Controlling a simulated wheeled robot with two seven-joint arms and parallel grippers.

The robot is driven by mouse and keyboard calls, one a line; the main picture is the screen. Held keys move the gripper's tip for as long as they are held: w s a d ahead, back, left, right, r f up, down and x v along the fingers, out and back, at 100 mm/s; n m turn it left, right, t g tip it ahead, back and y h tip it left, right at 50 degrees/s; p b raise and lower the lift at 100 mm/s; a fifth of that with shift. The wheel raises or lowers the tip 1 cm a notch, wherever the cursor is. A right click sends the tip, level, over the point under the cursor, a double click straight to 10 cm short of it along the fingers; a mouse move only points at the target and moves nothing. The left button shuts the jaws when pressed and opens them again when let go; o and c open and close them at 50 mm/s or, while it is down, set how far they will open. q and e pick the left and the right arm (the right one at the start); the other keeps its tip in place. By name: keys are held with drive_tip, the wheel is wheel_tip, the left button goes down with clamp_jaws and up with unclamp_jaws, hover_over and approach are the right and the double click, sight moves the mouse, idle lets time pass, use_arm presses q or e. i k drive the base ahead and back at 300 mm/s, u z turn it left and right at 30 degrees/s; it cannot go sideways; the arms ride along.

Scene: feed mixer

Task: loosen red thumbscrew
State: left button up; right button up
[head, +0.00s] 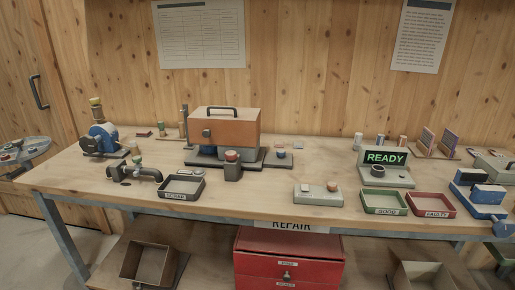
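An orange box-shaped cover (226,128) with a dark handle on top stands on a dark base plate at the centre-left of the bench. In front of it is a dark upright block (232,173) topped by a round red-orange knob (232,155), which looks like the red thumbscrew. At this size I cannot tell how tight it sits or see any thread. Blue parts show low under the cover. Neither of my grippers is in view, and nothing touches the knob.
A dark SCRAP tray (183,189) lies left of the block. A pipe fitting (137,171) and a blue pump-like unit (101,138) stand further left. To the right are a READY display (386,158), a green GOOD tray (384,202) and a red FAULTY tray (430,205). The front-centre bench is mostly clear.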

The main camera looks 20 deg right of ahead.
sight(230, 156)
drive_tip(key=z, duration=1.85)
drive_tip(key=i, duration=0.6)
drive_tip(key=u, duration=0.55)
